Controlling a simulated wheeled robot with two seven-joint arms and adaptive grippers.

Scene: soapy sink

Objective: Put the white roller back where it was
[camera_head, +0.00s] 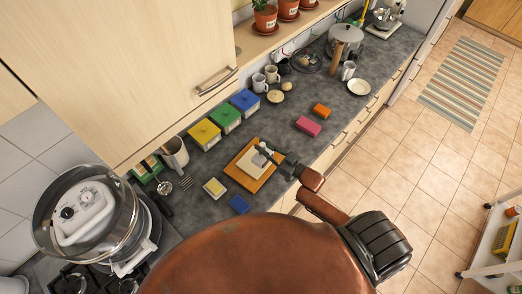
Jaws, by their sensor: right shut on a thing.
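My right gripper (268,154) comes in from the right, over an orange board (240,177) on the grey counter. It is shut on a small white thing, which appears to be the white roller (262,149). The fingers and the roller's lower part are too small to tell apart clearly. A pale flat piece (247,163) lies on the board just beneath. I cannot tell whether the roller touches it. My left gripper is not in view.
Yellow (204,135), green (225,117) and blue (244,102) boxes stand behind the board. Sponges, pink (308,126), orange (321,110), blue (239,204) and yellow-white (214,188), lie around. Counter right of the board is mostly clear.

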